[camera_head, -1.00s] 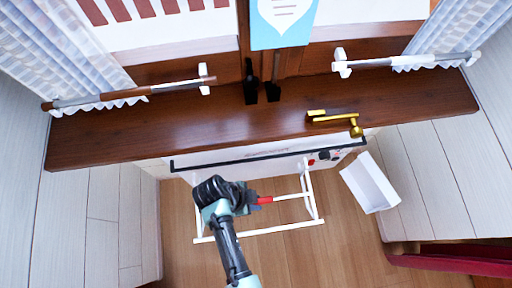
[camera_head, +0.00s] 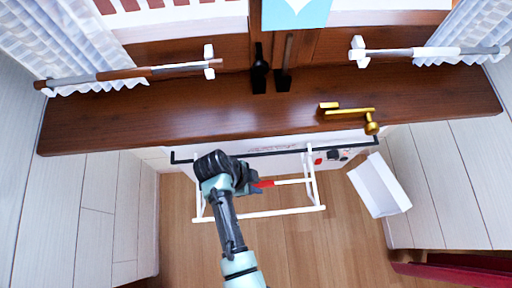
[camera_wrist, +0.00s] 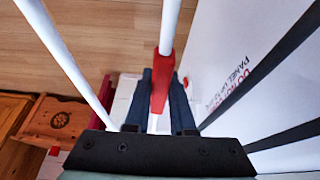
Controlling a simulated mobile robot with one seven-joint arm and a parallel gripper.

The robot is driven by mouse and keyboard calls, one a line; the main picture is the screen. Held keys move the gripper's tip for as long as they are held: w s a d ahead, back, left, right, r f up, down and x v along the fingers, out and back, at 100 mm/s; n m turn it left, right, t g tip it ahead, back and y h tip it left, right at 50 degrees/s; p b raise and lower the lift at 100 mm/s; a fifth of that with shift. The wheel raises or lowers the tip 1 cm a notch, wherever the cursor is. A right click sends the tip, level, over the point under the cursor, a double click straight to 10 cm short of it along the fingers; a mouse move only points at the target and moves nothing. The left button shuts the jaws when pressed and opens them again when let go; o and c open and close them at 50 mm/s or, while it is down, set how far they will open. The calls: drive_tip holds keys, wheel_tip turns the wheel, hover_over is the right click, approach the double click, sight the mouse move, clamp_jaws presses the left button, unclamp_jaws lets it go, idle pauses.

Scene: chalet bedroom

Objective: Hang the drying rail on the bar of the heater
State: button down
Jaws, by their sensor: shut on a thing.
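The drying rail (camera_head: 285,212) is a white tube frame with a red grip part (camera_head: 265,184). My gripper (camera_head: 250,183) is shut on the red part. In the wrist view my gripper (camera_wrist: 160,100) has dark fingers on both sides of the red part, and white tubes of the rail (camera_wrist: 62,55) run past. The heater (camera_head: 335,140) is a white panel below the wooden sill, with a black bar (camera_head: 275,153) along its front. The rail's upper right end overlaps the bar in the head view; I cannot tell whether they touch. My arm hides part of the rail's left side.
The dark wooden sill (camera_head: 200,115) juts out above the heater, with a brass handle-like piece (camera_head: 350,112) on it. A white open box (camera_head: 380,187) stands right of the heater. A wooden crate (camera_wrist: 55,120) shows in the wrist view. Wooden floor lies below.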

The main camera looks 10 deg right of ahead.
drive_tip(key=c, duration=0.7)
unclamp_jaws()
